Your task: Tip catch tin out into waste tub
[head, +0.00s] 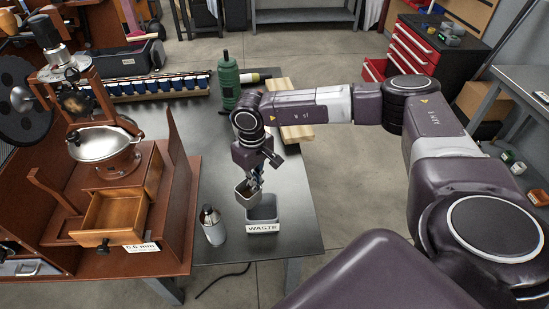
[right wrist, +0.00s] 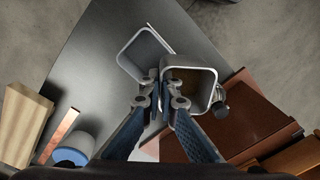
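The catch tin (head: 245,196) is a small square metal tin with brown matter inside. My right gripper (head: 256,178) is shut on the tin's wall and holds it roughly upright. In the right wrist view the tin (right wrist: 193,84) sits at the fingertips of the right gripper (right wrist: 160,88), with its brown inside visible. The waste tub (head: 263,210) is grey, square and labelled WASTE. In the head view it is just right of the tin and slightly nearer; in the wrist view the tub (right wrist: 146,52) is at the upper left, close beside the tin. My left gripper is not in view.
A metal bottle (head: 213,226) stands left of the tub. The wooden roaster stand (head: 180,235) with a pulled-out drawer (head: 116,216) is further left. A green flask (head: 228,85) and wooden block (head: 296,134) stand behind. The dark tabletop (head: 295,215) is bare right of the tub.

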